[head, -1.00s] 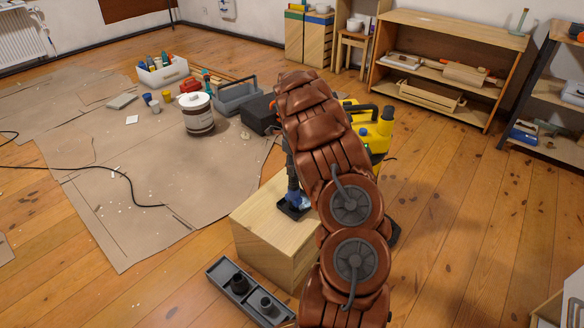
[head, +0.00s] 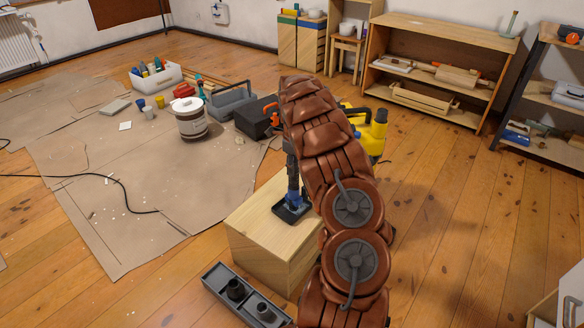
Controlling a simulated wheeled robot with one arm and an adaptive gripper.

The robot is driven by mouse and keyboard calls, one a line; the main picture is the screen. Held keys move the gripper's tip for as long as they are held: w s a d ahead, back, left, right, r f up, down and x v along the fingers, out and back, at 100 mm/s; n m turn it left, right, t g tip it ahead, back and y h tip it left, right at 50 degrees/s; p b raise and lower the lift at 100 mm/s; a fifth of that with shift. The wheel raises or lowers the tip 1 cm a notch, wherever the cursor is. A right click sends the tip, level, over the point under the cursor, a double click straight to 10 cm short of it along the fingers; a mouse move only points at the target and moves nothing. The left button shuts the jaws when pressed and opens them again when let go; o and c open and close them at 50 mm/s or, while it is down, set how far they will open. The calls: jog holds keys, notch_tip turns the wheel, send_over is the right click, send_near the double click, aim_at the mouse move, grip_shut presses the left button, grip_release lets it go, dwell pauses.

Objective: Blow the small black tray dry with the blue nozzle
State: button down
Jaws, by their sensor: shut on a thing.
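The small black tray (head: 280,216) lies on top of a pale wooden block (head: 252,232). The blue nozzle (head: 293,199) points down over the tray, very close to it; I cannot tell whether it touches. My gripper (head: 292,186) is shut on the blue nozzle above the tray. My brown segmented arm hides part of the gripper and the block's right side. The tray's inside is too small in view to tell wet from dry.
A grey bin (head: 232,289) with two dark round fittings lies on the floor in front of the block. Behind are a yellow machine (head: 374,130), a black box (head: 252,120), a grey toolbox (head: 230,104) and a white bucket (head: 190,122). Floor at the right is clear.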

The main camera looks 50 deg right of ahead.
jog(key=shift+d, duration=0.55)
jog(key=shift+d+p, duration=0.25)
jog(key=shift+p, duration=0.15)
jog(key=shift+a, duration=0.35)
jog(key=shift+a+r, duration=0.2)
jog(key=shift+a, duration=0.75)
jog(key=shift+a+r+p, duration=0.15)
jog(key=shift+r+p, duration=0.1)
jog(key=shift+p, duration=0.1)
jog(key=shift+a+r+p, duration=0.2)
jog(key=shift+a+r, duration=0.2)
jog(key=shift+r, duration=0.25)
jog(key=shift+a+r+p, duration=0.2)
jog(key=shift+a+r, duration=0.15)
jog(key=shift+r, duration=0.25)
jog(key=shift+a+r, duration=0.5)
jog(key=shift+r, duration=0.25)
